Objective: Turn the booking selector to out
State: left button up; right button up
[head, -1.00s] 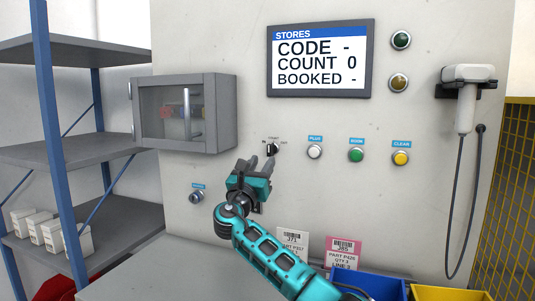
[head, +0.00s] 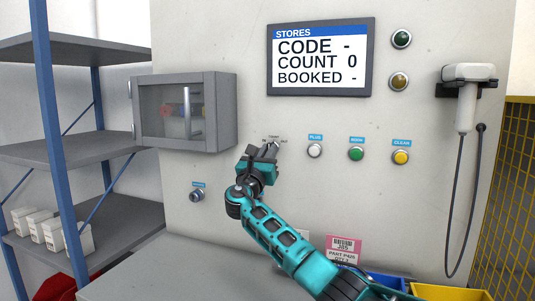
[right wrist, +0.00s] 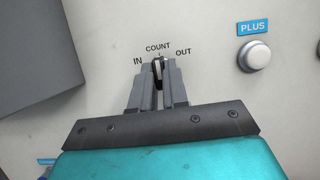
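The booking selector (right wrist: 159,70) is a small dark knob on the wall panel, with the labels IN, COUNT and OUT around it. In the right wrist view its handle stands about upright, toward COUNT. My right gripper (right wrist: 160,73) has one finger on each side of the handle, closed up close against it. In the head view the right gripper (head: 267,150) reaches the panel and covers most of the selector. My left gripper is not in view.
The PLUS button (head: 315,151), green button (head: 356,155) and yellow CLEAR button (head: 401,157) are to the right. A grey cabinet (head: 220,112) juts out at the left. The display (head: 320,58) reads COUNT 0, with dashes after CODE and BOOKED.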

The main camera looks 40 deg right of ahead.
grip_shut()
jog(key=m+g+b, duration=0.2)
jog(key=m, duration=0.3)
jog(key=m+g+b, duration=0.1)
jog(key=m+g, duration=0.2)
jog(key=m, duration=0.2)
jog(key=m+g+b, duration=0.2)
jog(key=m, duration=0.4)
jog(key=shift+w+a+r+b, duration=0.15)
jog(key=shift+w+r+b, duration=0.1)
jog(key=shift+b, duration=0.1)
jog(key=shift+f+m+g, duration=0.1)
jog(key=shift+m+g, duration=0.2)
jog(key=shift+g, duration=0.1)
